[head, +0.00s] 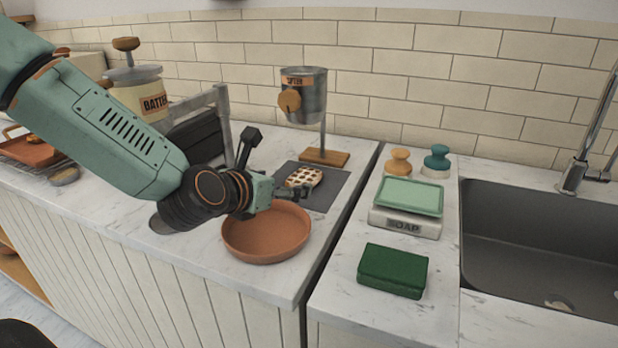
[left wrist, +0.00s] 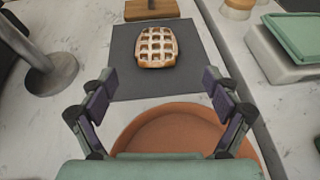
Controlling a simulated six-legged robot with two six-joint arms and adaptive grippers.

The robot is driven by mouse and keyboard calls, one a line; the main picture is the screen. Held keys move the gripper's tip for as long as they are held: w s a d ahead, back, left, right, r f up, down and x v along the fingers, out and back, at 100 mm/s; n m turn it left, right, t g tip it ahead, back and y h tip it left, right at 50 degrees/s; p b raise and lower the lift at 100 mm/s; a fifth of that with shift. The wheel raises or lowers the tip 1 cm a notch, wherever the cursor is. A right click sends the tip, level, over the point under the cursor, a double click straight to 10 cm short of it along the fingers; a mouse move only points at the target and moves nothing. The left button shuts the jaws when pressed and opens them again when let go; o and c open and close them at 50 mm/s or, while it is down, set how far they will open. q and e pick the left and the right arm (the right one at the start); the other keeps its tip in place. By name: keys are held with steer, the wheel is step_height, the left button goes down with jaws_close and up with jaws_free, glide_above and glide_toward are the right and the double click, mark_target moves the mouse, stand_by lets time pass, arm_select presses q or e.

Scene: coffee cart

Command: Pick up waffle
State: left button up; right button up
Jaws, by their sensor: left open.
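The waffle (head: 304,177) is golden brown with a grid of pale squares. It lies flat on a dark grey mat (head: 328,195) on the counter. In the left wrist view the waffle (left wrist: 156,47) is ahead of the fingers, near the middle of the mat (left wrist: 190,78). My left gripper (head: 275,165) is open and empty, above the counter near the mat's left edge. In the left wrist view its two fingers (left wrist: 160,90) are spread wide, and the waffle is not between them. My right gripper is not in view.
A round terracotta plate (head: 267,252) lies below my left gripper. A metal dispenser (head: 312,95) on a wooden base stands behind the mat. A dark waffle iron (head: 196,145) is at left.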

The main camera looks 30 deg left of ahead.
mark_target(296, 183)
arm_select(q)
steer(key=shift+w+f, duration=0.25)
steer(key=shift+w, duration=0.05)
steer(key=shift+w+a+f+b, duration=0.2)
steer(key=shift+w+a+b, duration=0.1)
steer(key=shift+b, duration=0.1)
steer(key=x, duration=0.2)
steer(key=b+x, duration=0.1)
steer(key=x, duration=0.1)
steer(key=shift+w+f+b, duration=0.15)
steer(key=shift+f+b, duration=0.15)
steer(key=shift+f, duration=0.1)
steer(key=shift+w+f, duration=0.15)
steer(key=shift+w, duration=0.35)
steer(key=shift+s+d, duration=0.1)
steer(key=shift+c, duration=0.5)
steer(key=c, duration=1.1)
steer(key=shift+c, duration=0.2)
step_height(296, 183, up, 10)
steer(key=p, duration=0.2)
steer(key=shift+p, duration=0.35)
